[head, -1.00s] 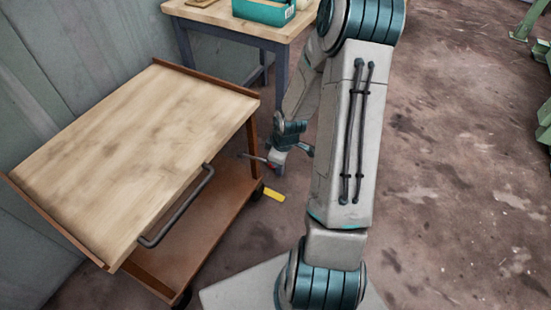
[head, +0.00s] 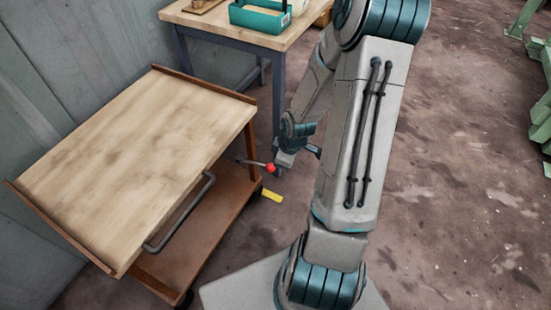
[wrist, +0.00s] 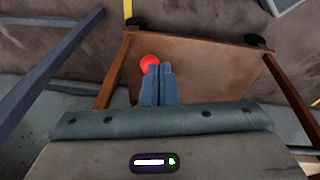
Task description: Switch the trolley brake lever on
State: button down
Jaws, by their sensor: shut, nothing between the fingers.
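The trolley (head: 130,150) has a pale wooden top and a brown lower shelf, and stands at the left in the head view. Its brake lever (head: 251,162) is a thin rod ending in a red ball knob (head: 270,167) at the trolley's far right corner. My gripper (head: 279,171) is beside the red knob, at its right. In the wrist view the shut, empty fingers (wrist: 159,70) overlap the lower right of the red knob (wrist: 150,62). I cannot tell whether they touch it. The lever's rod is hidden in the wrist view.
A wooden-topped table (head: 240,30) with dark legs stands behind the trolley, bearing a teal tray (head: 262,17). A yellow piece (head: 271,195) is at floor level by the trolley wheel. A grey handle (head: 180,212) juts from the trolley's near side. Open floor lies at the right.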

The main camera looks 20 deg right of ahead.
jog(key=shift+s+d+r+p, duration=0.3)
jog(key=shift+s+d, duration=0.2)
jog(key=shift+s, duration=0.25)
jog(key=shift+s+d+r+p, duration=0.2)
jog(key=shift+s+d+r, duration=0.3)
jog(key=shift+s, duration=0.2)
jog(key=shift+s+d+r+p, duration=0.3)
jog(key=shift+s+d, duration=0.2)
jog(key=shift+s, duration=0.25)
jog(key=s+a+r+m+p, duration=0.2)
jog(key=a+r+m+p, duration=0.1)
jog(key=r, duration=0.8)
jog(key=s+a+r+m+p, duration=0.3)
jog(key=a+r, duration=0.3)
jog(key=r, duration=0.6)
jog(key=s+a+r+m+h+p, duration=0.1)
jog(key=s+a+r+m+p, duration=0.2)
jog(key=r, duration=0.8)
jog(key=shift+s+a+r+m+p, duration=0.2)
jog(key=shift+a+m+p, duration=0.1)
jog(key=shift+a, duration=0.85)
